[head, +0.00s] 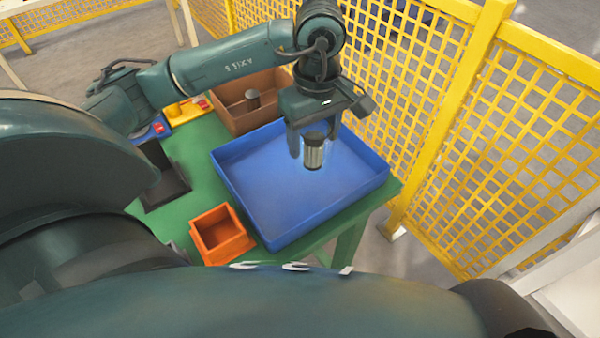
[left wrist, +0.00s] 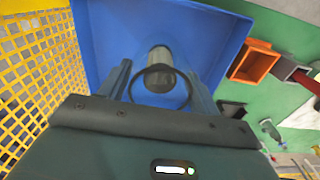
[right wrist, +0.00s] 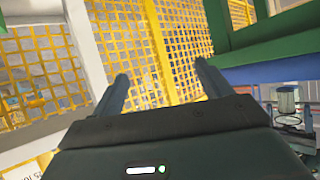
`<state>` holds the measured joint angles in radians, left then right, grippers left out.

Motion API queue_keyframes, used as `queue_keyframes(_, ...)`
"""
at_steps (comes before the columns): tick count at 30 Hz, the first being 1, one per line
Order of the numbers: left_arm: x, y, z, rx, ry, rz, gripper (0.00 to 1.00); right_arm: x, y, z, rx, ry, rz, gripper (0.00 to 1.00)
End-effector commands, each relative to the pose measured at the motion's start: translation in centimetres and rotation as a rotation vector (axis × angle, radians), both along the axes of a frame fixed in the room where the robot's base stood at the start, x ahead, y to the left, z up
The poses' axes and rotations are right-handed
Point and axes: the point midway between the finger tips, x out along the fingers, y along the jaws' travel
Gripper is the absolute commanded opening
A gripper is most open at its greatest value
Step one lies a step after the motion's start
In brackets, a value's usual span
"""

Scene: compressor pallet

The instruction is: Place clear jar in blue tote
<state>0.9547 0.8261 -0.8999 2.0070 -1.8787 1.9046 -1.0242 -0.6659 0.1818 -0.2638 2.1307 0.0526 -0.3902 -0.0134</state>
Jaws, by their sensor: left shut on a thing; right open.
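The clear jar (head: 314,154) has a dark top and a grey, ribbed-looking body. It hangs upright in my left gripper (head: 312,143), over the inside of the blue tote (head: 235,193). In the left wrist view the jar (left wrist: 160,82) sits between the two fingers (left wrist: 159,84), with a dark round rim toward the camera and the blue tote (left wrist: 205,35) behind it. I cannot tell whether the jar's base touches the tote floor. My right gripper (right wrist: 165,84) is open and empty in the right wrist view, pointing toward yellow mesh; the head view does not show it.
The tote stands on a green table (head: 196,150). An orange bin (head: 221,235) is beside its near left, a brown box (head: 240,112) behind it, and a dark tray (head: 163,178) to the left. Yellow mesh fencing (head: 455,120) rises on the right. The tote's floor looks otherwise empty.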

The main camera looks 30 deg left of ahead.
Motion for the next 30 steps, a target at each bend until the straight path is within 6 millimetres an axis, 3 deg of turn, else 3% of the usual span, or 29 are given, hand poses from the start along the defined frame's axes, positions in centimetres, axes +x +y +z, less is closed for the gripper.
queue_keyframes(6,0.7,1.1,0.3,0.0,-0.004,0.514,0.36,-0.6,0.2,-1.0,0.013,0.016,-0.005,0.77)
queue_keyframes(21,1.7,3.7,1.4,-0.003,-0.011,1.68,0.36,-0.1,0.3,-1.4,0.044,0.003,-0.015,0.77)
queue_keyframes(30,2.0,4.5,1.8,-0.004,-0.01,2.095,0.36,0.0,0.3,-1.4,0.053,-0.004,-0.016,0.77)
